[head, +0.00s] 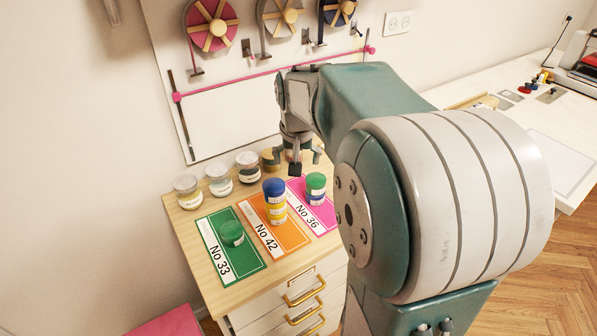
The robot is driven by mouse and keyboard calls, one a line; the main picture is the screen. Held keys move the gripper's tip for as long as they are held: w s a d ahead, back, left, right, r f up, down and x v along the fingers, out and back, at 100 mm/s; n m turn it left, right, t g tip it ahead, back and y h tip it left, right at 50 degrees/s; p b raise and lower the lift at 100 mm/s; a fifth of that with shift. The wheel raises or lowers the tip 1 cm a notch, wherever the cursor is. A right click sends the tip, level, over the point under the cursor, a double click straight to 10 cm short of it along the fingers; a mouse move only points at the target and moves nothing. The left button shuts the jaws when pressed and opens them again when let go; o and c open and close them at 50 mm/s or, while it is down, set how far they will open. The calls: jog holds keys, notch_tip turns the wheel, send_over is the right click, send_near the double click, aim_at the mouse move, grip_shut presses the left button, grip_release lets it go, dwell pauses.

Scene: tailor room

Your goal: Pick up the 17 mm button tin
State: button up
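Several round button tins stand in a row along the back of the wooden cabinet top: one at the left end (187,192), a second (220,180), a third (248,167) and a brownish one (269,160). Their labels are too small to read, so I cannot tell which is the 17 mm tin. My gripper (297,158) points down over the right end of this row, with its dark fingers spread apart. It partly hides the tins there. I see nothing held between the fingers.
Green (211,262), orange (250,238) and pink (325,219) cards numbered 33, 42 and 36 lie in front, bearing a green spool (232,234), a blue-and-yellow stack (275,202) and a green-and-blue stack (316,187).

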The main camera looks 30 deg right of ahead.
aim_at(316, 179)
jog(key=w+d+f, duration=0.1)
jog(key=d, duration=0.2)
jog(key=w+d+f+m, duration=0.1)
jog(key=d+f, duration=0.1)
jog(key=w+d+f+m+g, duration=0.1)
jog(key=d+f, duration=0.1)
jog(key=d, duration=0.1)
jog(key=shift+w+d+f, duration=0.1)
jog(key=shift+w+d, duration=0.25)
jog(key=shift+w, duration=0.05)
jog(key=shift+d+f, duration=0.15)
jog(key=shift+f, duration=0.1)
jog(key=f, duration=0.3)
jog(key=w+f, duration=0.1)
jog(key=f, duration=0.6)
jog(key=shift+w+d+f, duration=0.15)
jog(key=shift+d+f, duration=0.05)
jog(key=shift+d, duration=0.05)
jog(key=shift+c, duration=0.3)
jog(key=c, duration=1)
